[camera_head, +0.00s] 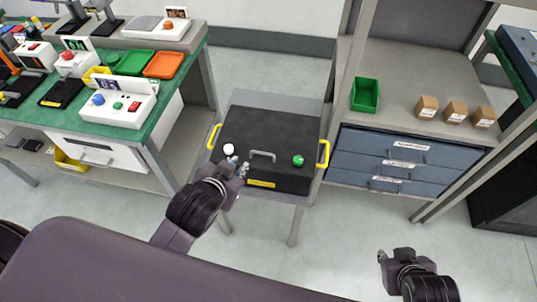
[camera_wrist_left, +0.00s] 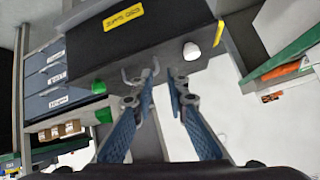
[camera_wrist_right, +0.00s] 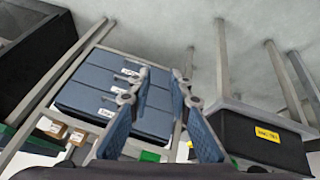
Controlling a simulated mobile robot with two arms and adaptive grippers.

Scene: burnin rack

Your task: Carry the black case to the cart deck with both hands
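The black case (camera_head: 254,128) rests on a grey cart (camera_head: 275,100). It has a yellow handle at its left (camera_head: 214,137) and right (camera_head: 323,154), a grey handle on top, a white knob and a green knob, and a yellow label in front. My left gripper (camera_head: 241,167) is at the case's front left part; in the left wrist view its fingers (camera_wrist_left: 161,85) are apart with nothing clearly between them. My right gripper (camera_head: 391,254) is well to the right and in front of the case; its fingers (camera_wrist_right: 161,85) are apart and empty. The case (camera_wrist_right: 265,142) shows at the right of that view.
A green-topped bench (camera_head: 150,128) with trays and button boxes stands left. A shelf (camera_head: 400,88) with a green bin (camera_head: 365,95), small brown boxes (camera_head: 455,111) and blue drawers (camera_head: 395,160) stands right. The floor in front of the cart is clear.

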